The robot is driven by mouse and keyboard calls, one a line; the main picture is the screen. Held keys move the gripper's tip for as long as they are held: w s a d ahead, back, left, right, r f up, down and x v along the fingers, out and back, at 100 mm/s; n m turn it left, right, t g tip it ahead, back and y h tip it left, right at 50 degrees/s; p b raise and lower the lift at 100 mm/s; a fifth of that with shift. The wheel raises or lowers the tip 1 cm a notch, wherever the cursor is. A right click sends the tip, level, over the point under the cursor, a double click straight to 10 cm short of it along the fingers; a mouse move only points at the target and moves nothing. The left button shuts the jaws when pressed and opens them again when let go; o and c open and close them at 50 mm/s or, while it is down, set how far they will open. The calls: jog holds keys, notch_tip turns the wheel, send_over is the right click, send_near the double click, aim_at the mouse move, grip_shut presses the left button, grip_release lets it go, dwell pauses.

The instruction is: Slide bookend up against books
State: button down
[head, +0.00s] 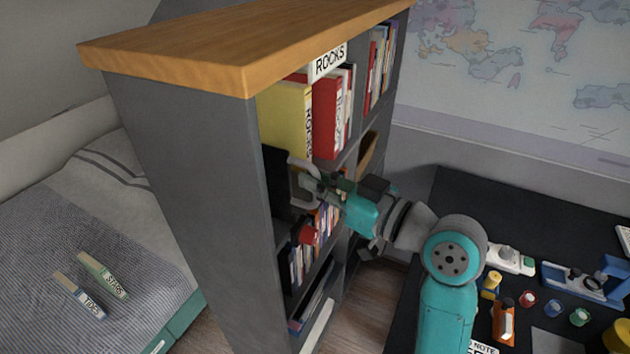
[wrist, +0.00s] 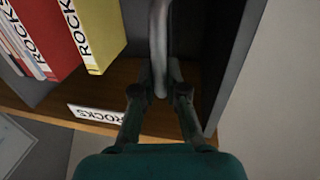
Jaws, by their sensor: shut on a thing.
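The bookend has a grey bent metal part (head: 300,172) and shows in the head view at the front of the upper left compartment of the bookcase. In the wrist view its grey bar (wrist: 158,30) runs between the fingers. My gripper (head: 318,186) is shut on this bar; its fingertips also show in the wrist view (wrist: 161,88). The yellow book (head: 287,115) is the nearest book, with a red book (head: 327,115) beyond it. In the wrist view the yellow book (wrist: 96,32) lies left of the bar, with a dark gap between. The bookend's rear is hidden.
The bookcase side panel (head: 185,165) stands close beside the bookend. Books labelled "TIDES" (head: 80,295) and "STARS" (head: 102,275) lie on the bed. The dark desk (head: 520,220) holds several small items.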

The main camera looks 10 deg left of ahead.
jog(key=w+d, duration=0.3)
jog(key=w, duration=0.6)
jog(key=w+d, duration=0.3)
jog(key=w, duration=0.6)
jog(key=shift+d, duration=0.3)
jog(key=c, duration=1.2)
grip_release()
jog(key=v, duration=1.2)
jog(key=shift+f, duration=0.1)
